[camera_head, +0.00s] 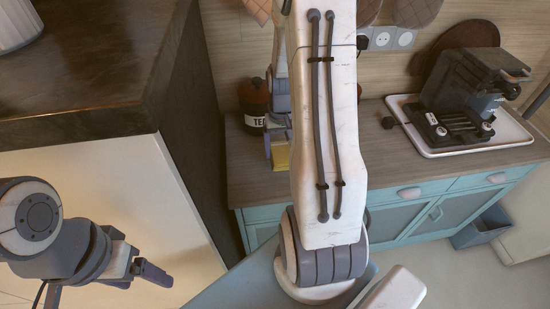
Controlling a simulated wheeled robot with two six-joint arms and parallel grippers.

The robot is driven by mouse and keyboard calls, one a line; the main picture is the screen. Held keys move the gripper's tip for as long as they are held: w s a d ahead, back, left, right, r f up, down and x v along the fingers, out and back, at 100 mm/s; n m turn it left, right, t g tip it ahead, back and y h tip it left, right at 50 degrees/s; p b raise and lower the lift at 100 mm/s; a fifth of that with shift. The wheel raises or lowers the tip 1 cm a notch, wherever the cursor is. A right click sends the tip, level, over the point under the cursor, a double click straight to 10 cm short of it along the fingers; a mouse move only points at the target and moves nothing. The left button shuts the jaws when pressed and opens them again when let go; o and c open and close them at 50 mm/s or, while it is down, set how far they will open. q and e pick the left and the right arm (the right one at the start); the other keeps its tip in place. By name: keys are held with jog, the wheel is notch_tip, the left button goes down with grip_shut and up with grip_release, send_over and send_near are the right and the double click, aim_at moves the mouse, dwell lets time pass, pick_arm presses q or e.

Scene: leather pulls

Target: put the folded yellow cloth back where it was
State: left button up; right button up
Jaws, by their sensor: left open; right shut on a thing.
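The folded yellow cloth (281,156) shows as a small yellow patch just left of my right arm, over the wooden counter. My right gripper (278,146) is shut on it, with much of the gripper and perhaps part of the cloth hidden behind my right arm. I cannot tell whether the cloth touches the counter. My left gripper (142,273) is open and empty at the lower left, in front of the pale side panel, far from the cloth.
A dark jar with a "TE" label (253,103) stands on the wooden counter (392,160), close left of my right gripper. A dark coffee machine (470,85) sits on a white tray (477,147) at the right. A tall dark-topped unit (75,75) rises at the left.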

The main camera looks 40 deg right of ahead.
aim_at(276, 152)
jog(key=shift+w+a+f, duration=0.45)
jog(key=shift+a+f, duration=0.05)
jog(key=shift+a, duration=0.15)
jog(key=shift+f+p, duration=0.4)
jog(key=shift+f, duration=1.6)
jog(key=shift+f, duration=0.1)
jog(key=o, duration=1.3)
notch_tip(276, 152, up, 12)
jog(key=shift+r+b, duration=0.15)
jog(key=shift+b, duration=0.4)
